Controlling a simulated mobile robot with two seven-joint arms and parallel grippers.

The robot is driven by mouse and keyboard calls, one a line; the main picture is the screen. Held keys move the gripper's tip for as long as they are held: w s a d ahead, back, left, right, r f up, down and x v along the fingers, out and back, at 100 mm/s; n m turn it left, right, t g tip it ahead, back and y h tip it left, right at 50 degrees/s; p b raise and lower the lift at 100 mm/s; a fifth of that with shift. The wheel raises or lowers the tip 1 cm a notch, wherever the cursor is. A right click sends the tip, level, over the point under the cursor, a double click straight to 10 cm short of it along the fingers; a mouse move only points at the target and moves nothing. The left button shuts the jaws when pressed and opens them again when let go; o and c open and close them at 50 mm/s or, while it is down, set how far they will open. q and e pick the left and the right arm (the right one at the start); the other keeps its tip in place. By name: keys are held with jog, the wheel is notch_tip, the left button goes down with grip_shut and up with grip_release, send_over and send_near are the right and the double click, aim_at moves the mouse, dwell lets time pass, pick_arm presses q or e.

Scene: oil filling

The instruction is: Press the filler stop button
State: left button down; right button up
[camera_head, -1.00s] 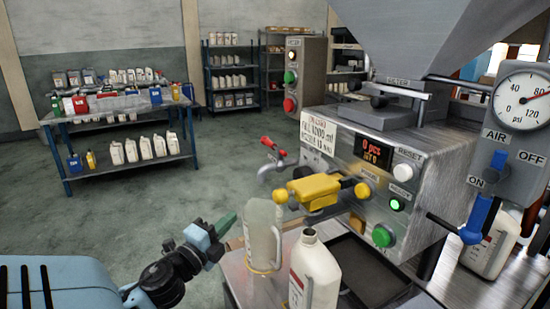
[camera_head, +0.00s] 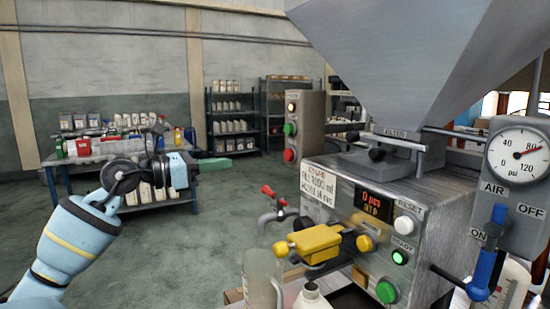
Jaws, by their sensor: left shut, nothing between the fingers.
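A grey control box (camera_head: 309,130) stands beyond the filling machine. No stop label is readable there. My left gripper (camera_head: 216,168), with green fingers, is shut and empty. It points right and shows left of the red button and slightly lower, with a clear gap between them. The filling machine (camera_head: 335,235) carries a green button (camera_head: 386,291), a white reset button (camera_head: 404,226) and a lit green ready lamp (camera_head: 400,257). My right gripper is out of view.
A yellow valve block (camera_head: 316,243) and a red-handled tap (camera_head: 272,202) stick out from the machine's front. A translucent jug (camera_head: 260,278) and a white bottle (camera_head: 311,299) stand below. A pressure gauge (camera_head: 518,155) is at right. Open floor (camera_head: 215,240) lies left of the machine.

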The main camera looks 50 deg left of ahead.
pick_arm(q)
jog(key=p, duration=0.1)
send_near(286, 155)
jog(key=shift+w, duration=1.35)
jog(key=shift+w+d+r, duration=0.1)
jog(key=shift+w+d, duration=0.45)
jog(key=shift+d, duration=0.25)
jog(key=shift+w, duration=0.35)
jog(key=shift+w+r, duration=0.15)
jog(key=shift+w, duration=0.15)
jog(key=shift+w+p, duration=0.25)
jog(key=shift+p, duration=0.15)
jog(key=shift+w+d+f, duration=0.2)
jog(key=shift+w+d, duration=0.05)
jog(key=shift+w, duration=0.2)
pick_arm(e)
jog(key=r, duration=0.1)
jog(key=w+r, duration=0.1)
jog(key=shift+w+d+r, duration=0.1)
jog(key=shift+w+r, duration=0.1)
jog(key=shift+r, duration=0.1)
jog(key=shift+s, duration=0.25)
